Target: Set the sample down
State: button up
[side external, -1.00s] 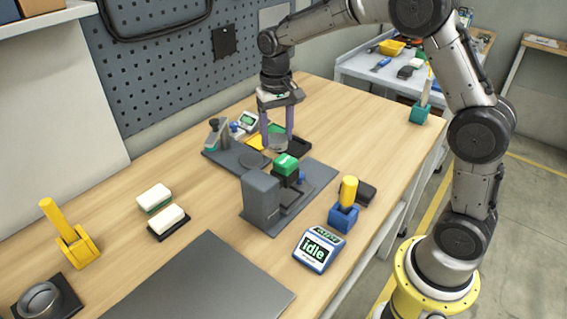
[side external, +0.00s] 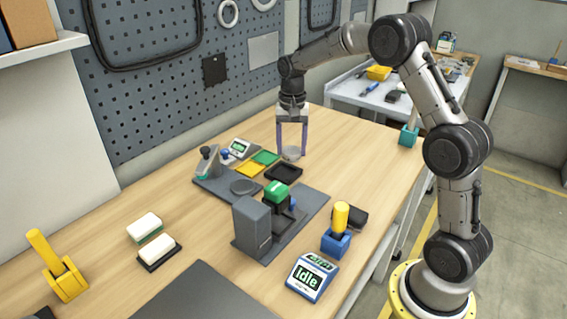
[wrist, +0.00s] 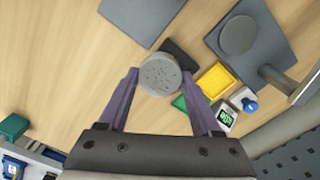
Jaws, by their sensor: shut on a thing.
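The sample is a round grey disc (side external: 291,153), with a speckled face in the wrist view (wrist: 160,75). My gripper (side external: 291,151) points down with its two purple fingers on either side of the disc. It is shut on the disc, as the wrist view (wrist: 160,80) also shows. The disc is over bare wood, just beyond the black tray (side external: 283,173). I cannot tell whether its underside touches the table. In the wrist view the disc and fingers partly hide the trays.
A yellow tray (side external: 250,169) and a green tray (side external: 265,157) lie left of the black tray. A grey press with a green head (side external: 276,192) stands nearer the camera. A small display (side external: 238,148) stands behind the trays. The wood right of the disc is clear.

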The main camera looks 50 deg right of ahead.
send_over(284, 173)
notch_tip(284, 173, down, 4)
jog(key=shift+s+a+f, duration=0.1)
jog(key=shift+a, duration=0.05)
jog(key=shift+f, duration=1.65)
jog(key=shift+f, duration=0.15)
